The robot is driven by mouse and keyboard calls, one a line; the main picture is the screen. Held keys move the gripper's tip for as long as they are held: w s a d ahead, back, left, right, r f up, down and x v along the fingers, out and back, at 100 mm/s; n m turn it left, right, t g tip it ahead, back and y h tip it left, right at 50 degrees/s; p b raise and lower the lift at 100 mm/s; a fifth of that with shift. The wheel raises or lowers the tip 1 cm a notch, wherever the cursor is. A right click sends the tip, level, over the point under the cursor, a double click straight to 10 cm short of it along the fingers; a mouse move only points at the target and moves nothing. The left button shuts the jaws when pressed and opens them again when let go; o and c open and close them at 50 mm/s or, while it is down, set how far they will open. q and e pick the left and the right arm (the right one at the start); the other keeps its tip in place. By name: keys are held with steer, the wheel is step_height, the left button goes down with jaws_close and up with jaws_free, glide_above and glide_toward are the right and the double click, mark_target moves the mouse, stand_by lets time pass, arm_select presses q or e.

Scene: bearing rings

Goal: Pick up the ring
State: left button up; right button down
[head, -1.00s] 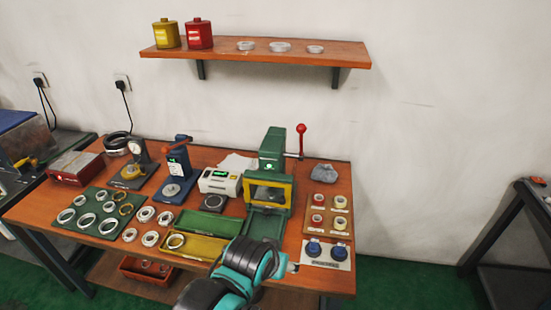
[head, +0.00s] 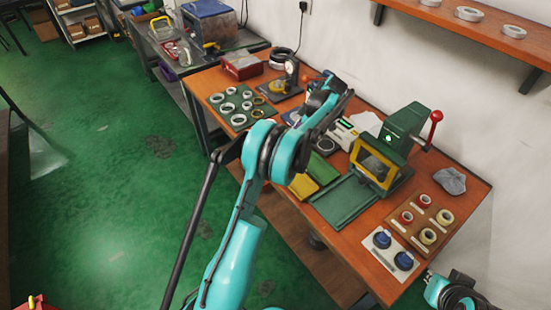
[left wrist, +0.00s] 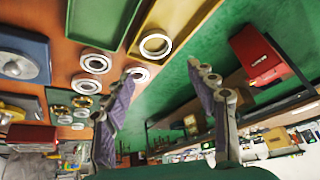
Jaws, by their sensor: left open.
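Several metal bearing rings lie on the bench. In the left wrist view one ring (left wrist: 156,45) is in the yellow tray. Loose rings (left wrist: 96,61) (left wrist: 87,84) (left wrist: 138,75) lie on the orange bench top beside it, the last partly behind a finger. More rings (head: 238,119) are on the green mat (head: 215,98) in the head view. My left gripper (left wrist: 162,78) is open and empty, its fingers spread near the loose rings and the bench edge. In the head view my left arm hides the loose rings. My right arm shows at the lower right; its gripper is not visible.
A green press (head: 400,128) with a red-knobbed lever stands on the bench, with a green tray (head: 343,203) before it. A board of red and yellow parts (head: 425,222) lies right. A red bin (left wrist: 262,55) is below the bench. Open floor lies left.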

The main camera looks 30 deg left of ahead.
arm_select(q)
steer(key=a+f+n, duration=0.1)
steer(key=f, duration=0.1)
steer(key=f+n, duration=0.1)
steer(key=f, duration=0.1)
steer(key=a+f+g+b, duration=0.1)
steer(key=f, duration=0.1)
steer(key=shift+w+a+f+n, duration=0.1)
steer(key=shift+a+f+n, duration=0.2)
steer(key=shift+f+n, duration=0.1)
steer(key=b+x, duration=0.2)
steer(key=x, duration=0.3)
steer(key=shift+r, duration=0.15)
steer(key=c, duration=0.8)
